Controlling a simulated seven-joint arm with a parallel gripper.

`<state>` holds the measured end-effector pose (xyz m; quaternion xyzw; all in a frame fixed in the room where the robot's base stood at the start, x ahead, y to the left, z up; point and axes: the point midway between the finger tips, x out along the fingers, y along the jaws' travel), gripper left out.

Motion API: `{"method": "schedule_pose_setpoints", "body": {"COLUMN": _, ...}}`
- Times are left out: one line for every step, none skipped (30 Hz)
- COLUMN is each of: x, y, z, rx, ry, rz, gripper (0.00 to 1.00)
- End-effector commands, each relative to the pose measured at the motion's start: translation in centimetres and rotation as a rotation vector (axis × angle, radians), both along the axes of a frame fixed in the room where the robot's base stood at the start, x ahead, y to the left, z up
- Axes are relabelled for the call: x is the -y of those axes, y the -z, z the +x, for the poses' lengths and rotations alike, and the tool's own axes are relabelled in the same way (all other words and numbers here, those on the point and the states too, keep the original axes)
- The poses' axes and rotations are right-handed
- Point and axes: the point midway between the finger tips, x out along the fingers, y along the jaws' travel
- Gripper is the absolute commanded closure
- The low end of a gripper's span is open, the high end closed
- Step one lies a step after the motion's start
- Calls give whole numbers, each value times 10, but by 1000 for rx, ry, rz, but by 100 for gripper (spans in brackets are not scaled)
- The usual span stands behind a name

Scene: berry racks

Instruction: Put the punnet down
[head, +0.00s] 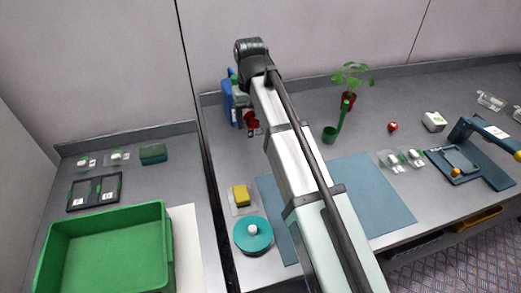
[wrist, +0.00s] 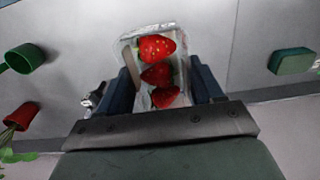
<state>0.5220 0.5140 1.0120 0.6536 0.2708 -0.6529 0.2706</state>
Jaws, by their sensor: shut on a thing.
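A clear plastic punnet (wrist: 143,98) with red strawberries (wrist: 157,47) sits between the two dark blue fingers of my gripper (wrist: 160,70) in the wrist view. The gripper is shut on it. In the head view, my arm reaches to the back of the bench, and the red of the berries (head: 253,126) shows just left of the arm. The arm hides part of the gripper and punnet there. I cannot tell whether the punnet touches the bench.
A green cup (head: 329,135) and a potted plant (head: 348,99) stand right of my arm. A blue mat (head: 372,190) lies in front. A teal round container (head: 253,240) and yellow block (head: 241,195) are nearer left. A green crate (head: 165,235) stands on the left bench, beyond a dark gap.

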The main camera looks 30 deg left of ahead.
Motion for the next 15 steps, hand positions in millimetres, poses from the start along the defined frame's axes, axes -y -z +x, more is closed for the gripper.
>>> {"method": "schedule_pose_setpoints", "body": {"x": 8, "y": -2, "z": 4, "rx": 1, "ry": 3, "rz": 1, "gripper": 67}}
{"method": "schedule_pose_setpoints", "body": {"x": 12, "y": -4, "z": 6, "rx": 1, "ry": 2, "rz": 1, "gripper": 67}}
{"method": "schedule_pose_setpoints", "body": {"x": 15, "y": -5, "z": 8, "rx": 1, "ry": 1, "rz": 1, "gripper": 67}}
{"method": "schedule_pose_setpoints", "body": {"x": 17, "y": -6, "z": 9, "rx": 1, "ry": 1, "rz": 1, "gripper": 67}}
{"method": "schedule_pose_setpoints", "body": {"x": 19, "y": -6, "z": 10, "rx": 1, "ry": 0, "rz": 1, "gripper": 67}}
{"method": "schedule_pose_setpoints", "body": {"x": 21, "y": -6, "z": 11, "rx": 1, "ry": 0, "rz": 1, "gripper": 67}}
{"method": "schedule_pose_setpoints", "body": {"x": 22, "y": -5, "z": 11, "rx": 1, "ry": 0, "rz": 1, "gripper": 67}}
{"method": "schedule_pose_setpoints", "body": {"x": 22, "y": -3, "z": 12, "rx": 0, "ry": 0, "rz": 0, "gripper": 67}}
{"method": "schedule_pose_setpoints", "body": {"x": 23, "y": 0, "z": 12, "rx": 0, "ry": 0, "rz": 0, "gripper": 67}}
{"method": "schedule_pose_setpoints", "body": {"x": 23, "y": 3, "z": 12, "rx": -1, "ry": 0, "rz": -1, "gripper": 67}}
{"method": "schedule_pose_setpoints", "body": {"x": 23, "y": 6, "z": 12, "rx": -1, "ry": 0, "rz": -1, "gripper": 67}}
{"method": "schedule_pose_setpoints", "body": {"x": 24, "y": 11, "z": 12, "rx": -1, "ry": 0, "rz": -1, "gripper": 67}}
{"method": "schedule_pose_setpoints", "body": {"x": 24, "y": 16, "z": 11, "rx": -1, "ry": -1, "rz": -1, "gripper": 67}}
{"method": "schedule_pose_setpoints", "body": {"x": 24, "y": 20, "z": 11, "rx": -1, "ry": -1, "rz": -1, "gripper": 67}}
{"method": "schedule_pose_setpoints", "body": {"x": 23, "y": 27, "z": 11, "rx": -1, "ry": -1, "rz": -1, "gripper": 67}}
